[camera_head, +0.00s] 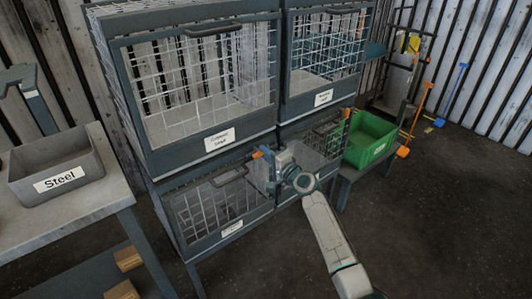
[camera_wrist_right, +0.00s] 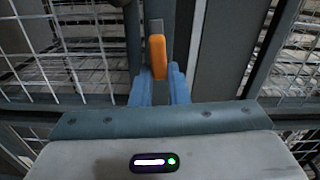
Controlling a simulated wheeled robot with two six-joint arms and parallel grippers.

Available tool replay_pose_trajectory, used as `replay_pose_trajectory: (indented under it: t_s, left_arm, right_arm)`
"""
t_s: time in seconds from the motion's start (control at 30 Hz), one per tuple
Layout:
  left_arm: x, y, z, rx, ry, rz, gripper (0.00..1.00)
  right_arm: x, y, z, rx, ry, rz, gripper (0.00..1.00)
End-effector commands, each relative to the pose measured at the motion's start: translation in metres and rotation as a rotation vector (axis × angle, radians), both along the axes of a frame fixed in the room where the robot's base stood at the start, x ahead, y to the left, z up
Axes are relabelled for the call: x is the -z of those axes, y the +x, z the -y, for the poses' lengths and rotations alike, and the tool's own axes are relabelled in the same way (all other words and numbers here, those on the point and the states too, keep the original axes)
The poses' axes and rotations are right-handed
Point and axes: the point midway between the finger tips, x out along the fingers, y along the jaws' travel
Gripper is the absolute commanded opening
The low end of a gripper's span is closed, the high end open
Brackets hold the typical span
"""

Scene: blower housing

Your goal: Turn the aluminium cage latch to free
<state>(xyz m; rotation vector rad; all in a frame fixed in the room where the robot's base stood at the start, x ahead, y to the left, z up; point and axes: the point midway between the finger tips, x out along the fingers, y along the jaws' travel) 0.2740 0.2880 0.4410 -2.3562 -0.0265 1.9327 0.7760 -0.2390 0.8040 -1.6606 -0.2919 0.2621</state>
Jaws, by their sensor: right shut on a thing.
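An orange latch handle (camera_head: 257,155) sits at the upper right edge of the lower left wire cage door (camera_head: 205,208). The label on this door is too small to read. My right gripper (camera_head: 270,165) reaches in from the front and is at this latch. In the right wrist view, the orange handle (camera_wrist_right: 157,57) stands nearly upright between the two blue fingers (camera_wrist_right: 159,86), which are shut on it. The latch's pivot is partly hidden behind the gripper. My left gripper is out of view.
A second orange latch (camera_head: 346,113) is on the lower right cage. Two larger cages (camera_head: 205,85) stand above. A grey bin labelled Steel (camera_head: 60,170) is on the left bench, and a green bin (camera_head: 370,140) stands right. The floor (camera_head: 450,220) at right is clear.

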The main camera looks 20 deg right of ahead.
Motion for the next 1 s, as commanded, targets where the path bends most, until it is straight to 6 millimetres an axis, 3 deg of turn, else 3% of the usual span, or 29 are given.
replay_pose_trajectory:
  t_s: [0.3, 0.8, 0.83, 0.9, 0.93, 1.0]
  left_arm:
    - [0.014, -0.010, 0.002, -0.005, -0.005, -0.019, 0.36]
    - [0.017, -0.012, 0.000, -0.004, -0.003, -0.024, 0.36]
    - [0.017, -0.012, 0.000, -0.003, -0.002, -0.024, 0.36]
    - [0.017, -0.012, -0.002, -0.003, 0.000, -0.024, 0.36]
    - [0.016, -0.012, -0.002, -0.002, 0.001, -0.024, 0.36]
    - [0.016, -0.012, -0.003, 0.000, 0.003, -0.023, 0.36]
  right_arm:
    - [0.003, 0.000, 0.000, 0.000, 0.100, -0.039, 0.00]
    - [0.003, 0.000, 0.000, 0.000, 0.117, -0.046, 0.00]
    - [0.003, 0.000, 0.000, 0.000, 0.117, -0.046, 0.16]
    - [0.003, 0.000, 0.000, 0.000, 0.117, -0.045, 0.30]
    - [0.003, 0.000, 0.000, 0.000, 0.117, -0.045, 0.36]
    - [0.003, 0.000, 0.000, 0.000, 0.117, -0.045, 0.36]
